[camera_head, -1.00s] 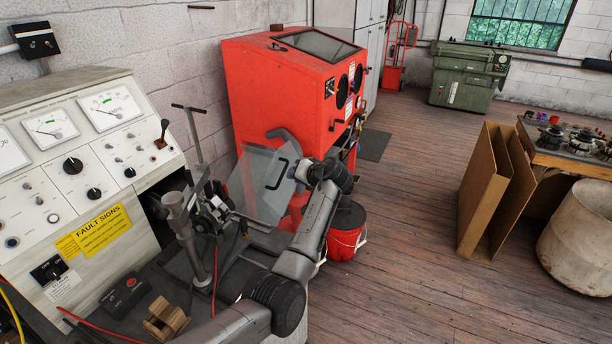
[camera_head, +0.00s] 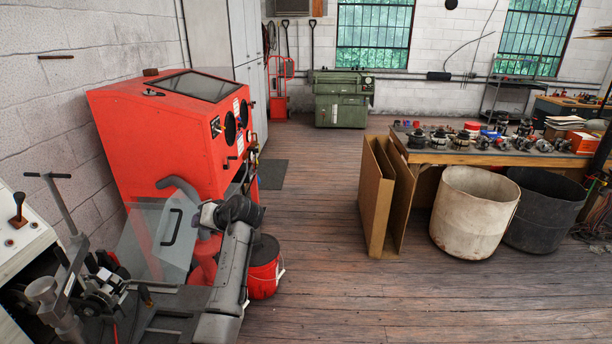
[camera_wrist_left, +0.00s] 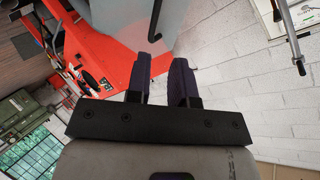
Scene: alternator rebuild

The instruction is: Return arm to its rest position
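My left arm (camera_head: 232,262) rises from the bottom of the head view, with its dark upper joint in front of the red blasting cabinet (camera_head: 165,125) and beside the clear shield (camera_head: 165,230). In the left wrist view my left gripper (camera_wrist_left: 160,68) has its two dark fingers apart. My right arm and gripper are in neither view.
The test bench (camera_head: 22,255) with a clamp stand (camera_head: 62,215) is at lower left. A red bucket (camera_head: 264,272) stands right of my arm. Open cardboard (camera_head: 376,200), a pale drum (camera_head: 474,215) and a parts-covered table (camera_head: 432,157) are on the right. Floor between is clear.

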